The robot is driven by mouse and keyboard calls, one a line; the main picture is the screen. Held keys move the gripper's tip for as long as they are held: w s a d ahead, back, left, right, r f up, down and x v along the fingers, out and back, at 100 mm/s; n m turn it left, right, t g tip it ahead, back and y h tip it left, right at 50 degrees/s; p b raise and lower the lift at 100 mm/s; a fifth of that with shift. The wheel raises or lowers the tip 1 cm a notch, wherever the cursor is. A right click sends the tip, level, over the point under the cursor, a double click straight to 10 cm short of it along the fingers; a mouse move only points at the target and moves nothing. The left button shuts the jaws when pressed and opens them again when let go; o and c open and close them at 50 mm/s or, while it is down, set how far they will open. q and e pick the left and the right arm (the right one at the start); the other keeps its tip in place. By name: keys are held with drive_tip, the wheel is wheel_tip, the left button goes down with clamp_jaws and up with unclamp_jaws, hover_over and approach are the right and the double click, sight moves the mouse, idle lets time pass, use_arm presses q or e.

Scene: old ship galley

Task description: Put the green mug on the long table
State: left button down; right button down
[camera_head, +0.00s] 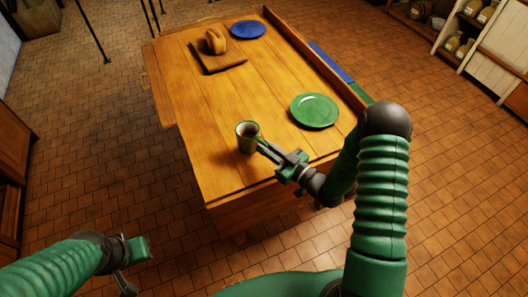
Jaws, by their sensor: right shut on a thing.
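The green mug (247,141) is upright over the near end of the long wooden table (225,175), with its open top facing up. I cannot tell whether its base touches the tabletop. My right gripper (264,148) reaches in from the right and is shut on the mug's right side. My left gripper (134,262) is low at the left, over the floor and away from the table. It looks empty, but its jaw opening is unclear.
A green plate (314,110) lies to the right of the mug. A bread loaf (215,41) on a cutting board (222,62) and a blue plate (248,29) are at the far end. A raised ledge (310,52) runs along the right edge. The table's middle is clear.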

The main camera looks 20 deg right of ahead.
drive_tip(key=shift+w+a, duration=0.3)
drive_tip(key=shift+w, duration=0.05)
drive_tip(key=shift+w+f, duration=0.1)
drive_tip(key=shift+f, duration=1.65)
drive_tip(key=shift+f+b, duration=0.15)
drive_tip(key=shift+b, duration=0.2)
drive_tip(key=c, duration=1.5)
unclamp_jaws()
drive_tip(key=shift+o, duration=0.2)
